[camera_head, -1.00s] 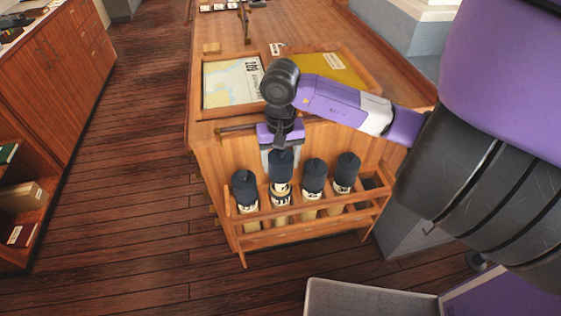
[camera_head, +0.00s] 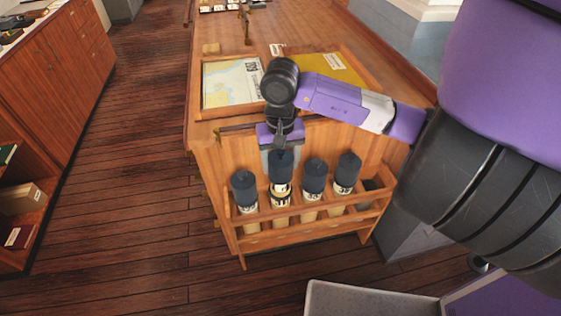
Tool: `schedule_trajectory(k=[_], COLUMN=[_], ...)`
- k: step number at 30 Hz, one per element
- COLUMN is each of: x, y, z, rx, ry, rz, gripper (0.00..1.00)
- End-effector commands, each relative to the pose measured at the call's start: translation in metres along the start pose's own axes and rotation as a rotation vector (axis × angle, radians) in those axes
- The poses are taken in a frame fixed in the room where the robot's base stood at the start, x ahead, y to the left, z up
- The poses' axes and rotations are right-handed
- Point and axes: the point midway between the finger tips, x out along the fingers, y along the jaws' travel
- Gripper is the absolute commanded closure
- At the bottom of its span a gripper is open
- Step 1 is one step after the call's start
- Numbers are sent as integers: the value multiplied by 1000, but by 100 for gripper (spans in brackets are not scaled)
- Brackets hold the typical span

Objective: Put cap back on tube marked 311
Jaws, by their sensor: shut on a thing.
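My gripper (camera_head: 280,149) points down over the rack at the front of the desk. It is shut on a dark cap (camera_head: 279,163) at the second tube from the left. That tube (camera_head: 280,201) stands upright in the rack, with a pale and dark banded part between the cap and its label. The held cap sits higher than the neighbouring caps. I cannot tell whether it touches the tube. The label's number is too small to read surely.
Capped tubes stand in the rack (camera_head: 312,231) to the left (camera_head: 244,188) and right (camera_head: 313,178), with another farther right (camera_head: 347,168). The rightmost slot holds no tall tube. A chart (camera_head: 230,84) in a wooden frame lies on the desktop behind.

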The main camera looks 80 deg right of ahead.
Motion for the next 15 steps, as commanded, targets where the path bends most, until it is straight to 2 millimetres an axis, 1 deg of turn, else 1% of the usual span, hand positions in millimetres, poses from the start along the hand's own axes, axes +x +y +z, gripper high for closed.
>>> schedule_trajectory(k=[15], x=[7], y=[0], z=[0], rx=[-1], ry=[0], rz=[0], gripper=[78])
